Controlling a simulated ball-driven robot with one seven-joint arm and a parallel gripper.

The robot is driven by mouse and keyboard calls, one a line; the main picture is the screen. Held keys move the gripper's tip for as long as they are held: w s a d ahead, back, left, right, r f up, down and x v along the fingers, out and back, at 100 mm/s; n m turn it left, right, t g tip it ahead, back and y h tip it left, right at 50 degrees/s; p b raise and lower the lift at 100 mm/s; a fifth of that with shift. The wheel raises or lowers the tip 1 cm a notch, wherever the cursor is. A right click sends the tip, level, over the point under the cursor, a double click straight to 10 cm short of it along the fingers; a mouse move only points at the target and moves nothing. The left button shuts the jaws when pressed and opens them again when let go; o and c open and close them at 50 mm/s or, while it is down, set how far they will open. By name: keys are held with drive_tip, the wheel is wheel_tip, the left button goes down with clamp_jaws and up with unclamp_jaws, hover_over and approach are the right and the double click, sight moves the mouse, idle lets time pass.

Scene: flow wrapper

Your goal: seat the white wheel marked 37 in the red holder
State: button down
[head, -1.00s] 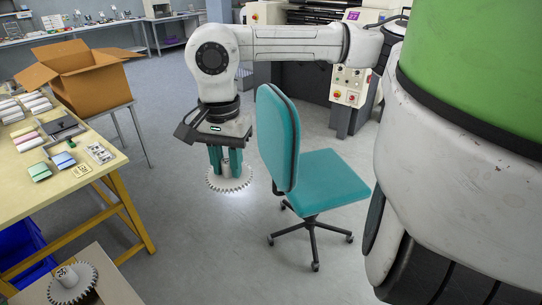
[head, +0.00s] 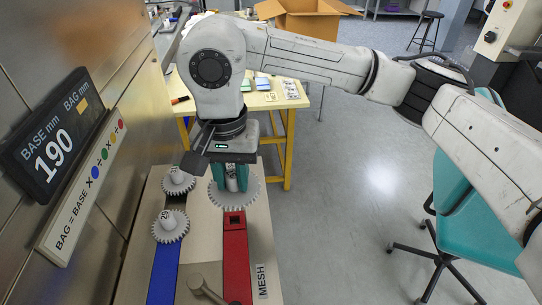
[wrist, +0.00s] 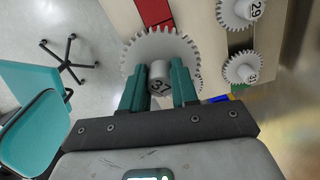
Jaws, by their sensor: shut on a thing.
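My gripper (head: 232,180) is shut on the hub of the pale toothed wheel marked 37 (head: 248,198). The number shows on the hub in the wrist view (wrist: 159,86). The wheel is level, at the far end of the red holder (head: 235,262), and its near rim comes close to a dark square opening in the holder. In the wrist view the red holder (wrist: 154,13) shows beyond the wheel's rim, partly hidden by it. I cannot tell the wheel's exact height above the bench.
Two smaller toothed wheels stand left of my gripper, one farther (head: 178,181) and one nearer (head: 170,228), by the blue holder (head: 163,275). A grey lever (head: 205,290) and a MESH label (head: 262,282) are near the front. A metal wall with a display (head: 50,140) stands left; a teal chair (head: 455,215) right.

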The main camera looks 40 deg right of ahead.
drive_tip(key=shift+w+a+f, duration=0.1)
drive_tip(key=shift+a+f, duration=0.15)
drive_tip(key=shift+a, duration=0.3)
drive_tip(key=shift+f+b, duration=1.45)
drive_tip(key=shift+f, duration=2.4)
drive_tip(key=shift+f+b, duration=0.3)
drive_tip(key=shift+b, duration=0.35)
drive_tip(key=shift+f+b, duration=0.25)
drive_tip(key=shift+b, duration=0.45)
drive_tip(key=c, duration=0.8)
unclamp_jaws()
wheel_tip(320, 180, up, 11)
drive_tip(key=shift+f, duration=0.1)
